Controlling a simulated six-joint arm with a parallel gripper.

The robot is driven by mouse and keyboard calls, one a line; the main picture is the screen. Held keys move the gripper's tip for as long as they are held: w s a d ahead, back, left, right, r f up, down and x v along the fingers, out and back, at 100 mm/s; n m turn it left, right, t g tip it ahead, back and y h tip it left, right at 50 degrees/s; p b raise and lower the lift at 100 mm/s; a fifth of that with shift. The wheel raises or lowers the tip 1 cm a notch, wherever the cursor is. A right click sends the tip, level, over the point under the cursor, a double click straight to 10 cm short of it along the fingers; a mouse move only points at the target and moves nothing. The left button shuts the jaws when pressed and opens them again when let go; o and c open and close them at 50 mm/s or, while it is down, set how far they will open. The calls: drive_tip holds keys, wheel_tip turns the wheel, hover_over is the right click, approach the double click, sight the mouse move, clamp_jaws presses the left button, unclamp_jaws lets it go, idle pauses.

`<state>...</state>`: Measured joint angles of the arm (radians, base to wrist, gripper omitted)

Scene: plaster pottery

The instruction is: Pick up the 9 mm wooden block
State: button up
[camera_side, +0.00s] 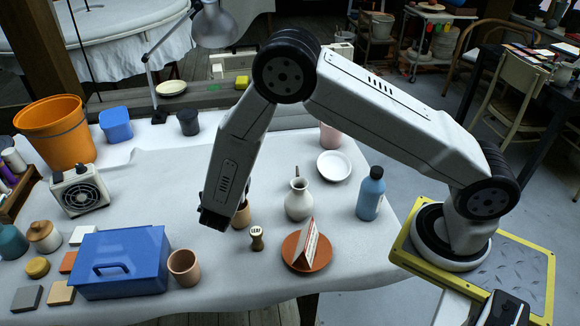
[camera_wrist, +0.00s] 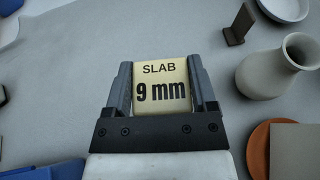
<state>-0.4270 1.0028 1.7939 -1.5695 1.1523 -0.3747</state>
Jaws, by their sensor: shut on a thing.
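The 9 mm wooden block (camera_wrist: 162,85) is pale cream and marked "SLAB 9 mm" on the face toward the wrist camera. My gripper (camera_wrist: 162,90) is shut on it, with one dark finger along each side. In the side view, the dark end of my arm's forward link (camera_side: 215,218) hangs over the table, left of the white vase. I cannot clearly make out the block or the fingertips there. The wrist view shows grey cloth around the block, but not whether the block touches the table.
The white vase (camera_side: 299,200) and an orange saucer with a card (camera_side: 299,266) stand to the right. A small tan piece with a dark band (camera_side: 257,238) is close by. A blue box (camera_side: 121,262) and a terracotta cup (camera_side: 184,267) are to the left.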

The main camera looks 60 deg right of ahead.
drive_tip(key=shift+s+d+r, duration=0.1)
drive_tip(key=shift+s+r, duration=0.25)
drive_tip(key=shift+s, duration=0.4)
drive_tip(key=shift+s+r, duration=0.35)
drive_tip(key=shift+s, duration=0.4)
drive_tip(key=shift+r, duration=0.1)
